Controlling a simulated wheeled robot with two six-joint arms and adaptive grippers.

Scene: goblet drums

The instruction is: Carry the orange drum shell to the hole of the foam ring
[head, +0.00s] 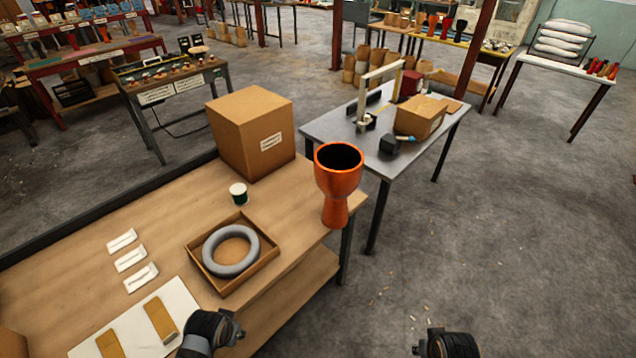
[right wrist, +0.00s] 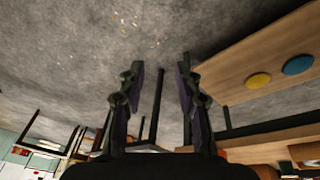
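The orange drum shell (head: 337,185) stands upright on the right end of the wooden workbench, its wide dark mouth facing up. The grey foam ring (head: 254,247) lies flat in a shallow cardboard tray (head: 252,275) to its left; bare brown shows through its hole. My left gripper (head: 232,326) is low over the bench's front edge, apart from both; its fingers are too unclear to judge. My right gripper (head: 428,345) is at the bottom of the head view, over the floor. In the right wrist view its fingers (right wrist: 160,85) are apart with nothing between them.
A large cardboard box (head: 251,135) stands behind the drum shell and ring. White cards (head: 130,259) and a white board with tan strips (head: 138,332) lie left.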

